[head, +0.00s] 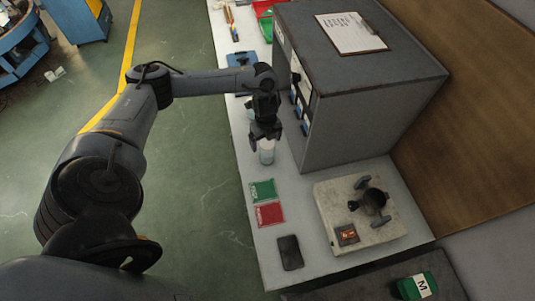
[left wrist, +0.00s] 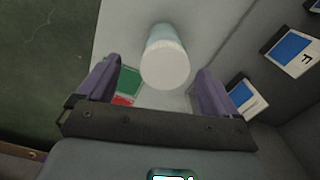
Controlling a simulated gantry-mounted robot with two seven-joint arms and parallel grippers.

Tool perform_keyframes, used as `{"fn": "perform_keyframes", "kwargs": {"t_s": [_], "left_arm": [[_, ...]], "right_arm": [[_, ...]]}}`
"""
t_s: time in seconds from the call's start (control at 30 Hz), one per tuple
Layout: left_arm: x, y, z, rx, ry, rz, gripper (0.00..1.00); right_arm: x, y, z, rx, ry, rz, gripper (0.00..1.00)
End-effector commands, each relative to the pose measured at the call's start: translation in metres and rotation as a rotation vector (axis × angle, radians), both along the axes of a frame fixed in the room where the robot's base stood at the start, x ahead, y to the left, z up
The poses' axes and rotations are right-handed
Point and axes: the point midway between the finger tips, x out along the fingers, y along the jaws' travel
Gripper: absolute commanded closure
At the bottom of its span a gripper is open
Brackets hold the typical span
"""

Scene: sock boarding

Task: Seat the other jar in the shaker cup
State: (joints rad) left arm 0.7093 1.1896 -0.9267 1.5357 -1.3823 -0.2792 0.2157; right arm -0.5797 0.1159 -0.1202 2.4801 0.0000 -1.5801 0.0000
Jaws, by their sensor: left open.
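A pale, translucent jar (head: 266,155) stands on the white bench, below my left gripper (head: 265,132). In the left wrist view, the jar's round white top (left wrist: 165,68) lies between the two spread fingers of my left gripper (left wrist: 157,72), with gaps at both sides. My left gripper is open and holds nothing. The inside of the cup is too dark to read. My right gripper is out of view.
A large grey cabinet (head: 370,110) stands close to the right of the jar, with a clipboard (head: 350,33) on top. Green (head: 262,190) and red (head: 269,215) pads and a dark flat object (head: 289,252) lie left of the shaker. A green item marked M (head: 417,287) is at bottom right.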

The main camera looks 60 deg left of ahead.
Motion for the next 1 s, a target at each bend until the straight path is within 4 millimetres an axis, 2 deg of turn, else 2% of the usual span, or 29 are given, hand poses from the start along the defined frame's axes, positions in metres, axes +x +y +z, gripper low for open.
{"fn": "perform_keyframes", "kwargs": {"t_s": [0.23, 0.5, 0.87, 1.0], "left_arm": [[0.002, 0.0, -0.018, 0.0, 0.0, 0.0, 0.06], [0.005, 0.0, -0.052, 0.0, 0.0, 0.001, 0.06], [0.005, 0.0, -0.059, 0.0, -0.002, -0.001, 0.06], [0.005, 0.0, -0.059, 0.0, -0.002, -0.001, 0.26]], "right_arm": [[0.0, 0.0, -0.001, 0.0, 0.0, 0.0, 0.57], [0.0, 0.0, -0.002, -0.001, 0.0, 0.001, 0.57], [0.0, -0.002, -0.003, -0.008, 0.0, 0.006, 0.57], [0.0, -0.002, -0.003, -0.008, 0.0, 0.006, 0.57]]}}
